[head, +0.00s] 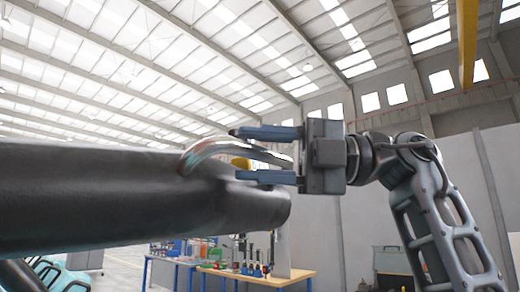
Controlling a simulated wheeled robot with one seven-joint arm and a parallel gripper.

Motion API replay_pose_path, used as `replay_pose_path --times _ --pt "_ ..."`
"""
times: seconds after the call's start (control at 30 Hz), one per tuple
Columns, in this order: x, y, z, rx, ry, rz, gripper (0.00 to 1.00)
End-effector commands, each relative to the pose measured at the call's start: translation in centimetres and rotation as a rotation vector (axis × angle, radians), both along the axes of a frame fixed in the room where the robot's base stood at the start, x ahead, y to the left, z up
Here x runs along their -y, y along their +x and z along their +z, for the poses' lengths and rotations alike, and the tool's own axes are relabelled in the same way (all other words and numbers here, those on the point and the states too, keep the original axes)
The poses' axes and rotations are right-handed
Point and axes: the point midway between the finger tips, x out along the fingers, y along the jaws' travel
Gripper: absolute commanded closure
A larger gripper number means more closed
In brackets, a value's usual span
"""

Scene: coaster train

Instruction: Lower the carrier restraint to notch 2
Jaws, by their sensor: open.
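The carrier restraint (100,195) is a thick black padded bar running from the left edge to the middle of the head view. A curved chrome handle (205,150) rises from its top and bends toward the right. My gripper (238,154) comes in from the right with its two blue-grey fingers pointing left. The fingers are open, one above and one below the end of the chrome handle in the picture. Contact cannot be told. A small yellow part (241,163) shows between the fingers. The lower finger overlaps the bar's right end. No notch marking is visible.
Teal seat parts (60,276) show at the lower left, under the bar. A wooden-topped workbench (270,279) with tools stands in the background. A grey cabinet (392,262) stands behind my arm. The space above the bar is clear.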

Motion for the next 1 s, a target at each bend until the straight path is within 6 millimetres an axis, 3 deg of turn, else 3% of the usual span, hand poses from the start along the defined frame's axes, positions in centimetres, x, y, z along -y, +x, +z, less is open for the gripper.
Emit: replay_pose_path --times 0.2,0.7,1.0 --pt "-0.01 0.0 -0.01 0.0 0.001 0.0 0.54" --pt "0.01 0.0 -0.04 0.0 0.0 0.0 1.0" --pt "0.02 0.0 -0.08 0.0 -0.001 0.001 1.0"
